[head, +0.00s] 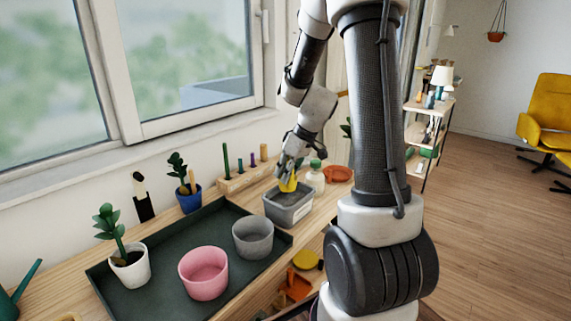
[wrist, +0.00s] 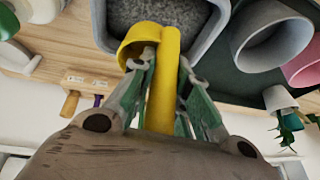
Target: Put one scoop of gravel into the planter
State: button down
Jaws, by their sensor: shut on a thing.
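My gripper (head: 290,172) is shut on the handle of a yellow scoop (head: 288,185), which also shows in the wrist view (wrist: 163,85). The scoop's cup is at the edge of the grey bin (head: 290,217). In the wrist view the bin's wall (wrist: 99,22) surrounds grey gravel (wrist: 165,14). I cannot tell whether the scoop touches the gravel or holds any. A pink pot (head: 204,275) and a grey pot (head: 253,240) stand on the dark tray, both apparently without plants. I cannot tell which one is the planter.
The dark green tray (head: 150,297) lies left of the bin. A white pot with a plant (head: 130,271) and a blue pot with a plant (head: 189,201) stand nearby. A wooden tool rack (head: 245,177) is behind the bin.

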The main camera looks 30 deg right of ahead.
aim_at(286, 190)
jog(key=shift+f, duration=3.35)
jog(key=shift+r, duration=0.1)
notch_tip(286, 190, up, 11)
